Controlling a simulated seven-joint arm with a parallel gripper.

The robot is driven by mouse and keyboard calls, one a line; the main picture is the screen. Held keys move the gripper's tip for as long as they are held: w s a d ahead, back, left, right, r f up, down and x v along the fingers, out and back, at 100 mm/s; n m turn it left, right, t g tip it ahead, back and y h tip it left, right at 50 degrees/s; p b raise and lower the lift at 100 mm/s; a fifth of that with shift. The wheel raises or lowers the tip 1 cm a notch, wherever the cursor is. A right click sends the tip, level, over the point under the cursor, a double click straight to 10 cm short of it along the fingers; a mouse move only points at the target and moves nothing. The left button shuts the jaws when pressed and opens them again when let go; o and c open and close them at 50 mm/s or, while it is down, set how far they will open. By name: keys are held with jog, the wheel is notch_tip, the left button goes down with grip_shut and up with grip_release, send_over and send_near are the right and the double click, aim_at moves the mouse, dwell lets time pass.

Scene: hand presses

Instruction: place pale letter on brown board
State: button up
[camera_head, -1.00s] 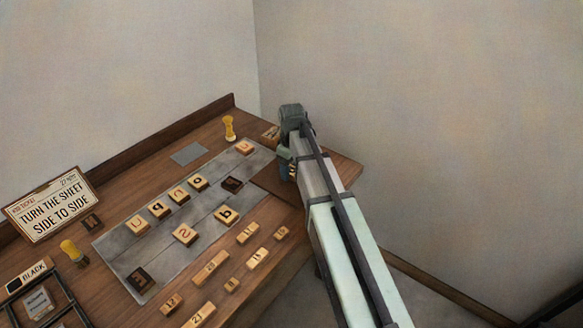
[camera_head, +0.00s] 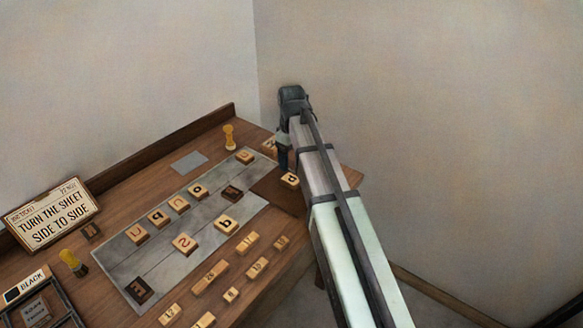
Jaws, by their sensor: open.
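A pale letter block (camera_head: 290,181) with a dark character lies on the brown board (camera_head: 268,190) at the right end of the bench. My gripper (camera_head: 285,166) is open just above and left of this block, pointing down. My arm covers the board's right part, and I see only one finger clearly. More pale letter blocks lie on the grey slab, among them one with a dark letter (camera_head: 227,226), one with a red letter (camera_head: 184,243) and one at the far end (camera_head: 245,157).
Dark letter blocks (camera_head: 232,192) (camera_head: 139,289) also sit on the grey slab (camera_head: 205,220). Several narrow pale pieces (camera_head: 210,277) lie along the front. Yellow-handled tools (camera_head: 229,137) (camera_head: 70,260), a sign (camera_head: 50,215) and a small grey plate (camera_head: 188,161) stand or lie around it.

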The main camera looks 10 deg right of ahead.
jog(key=shift+r, duration=1.9)
